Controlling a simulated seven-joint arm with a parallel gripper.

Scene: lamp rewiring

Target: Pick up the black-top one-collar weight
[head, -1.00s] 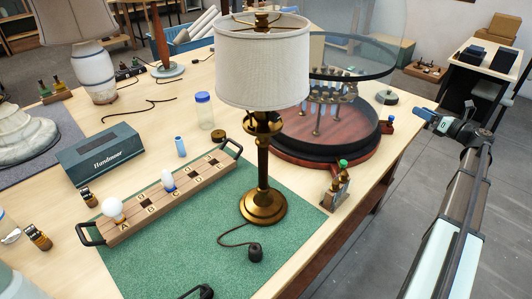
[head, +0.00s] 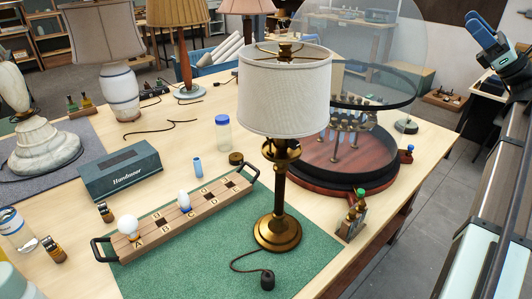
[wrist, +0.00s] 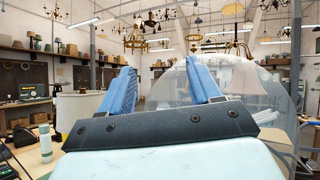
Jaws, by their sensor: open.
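My gripper (head: 484,30) is at the upper right of the head view, raised beyond the table's right side. Its two blue fingers stand apart and empty in the wrist view (wrist: 162,80). I cannot pick out the black-top one-collar weight with certainty. Small dark-and-brass pieces stand on the left of the table, one near the box (head: 105,212) and one nearer the front (head: 53,249). Their collars are too small to tell. Several small upright pieces (head: 350,124) stand under the glass dome. My gripper is far from all of these.
A brass lamp (head: 285,95) stands on the green mat (head: 205,275). A glass dome (head: 395,40) rises over a round red-brown base (head: 330,175). A wooden tray with bulbs (head: 160,238) and a Handmaur box (head: 120,172) are at left.

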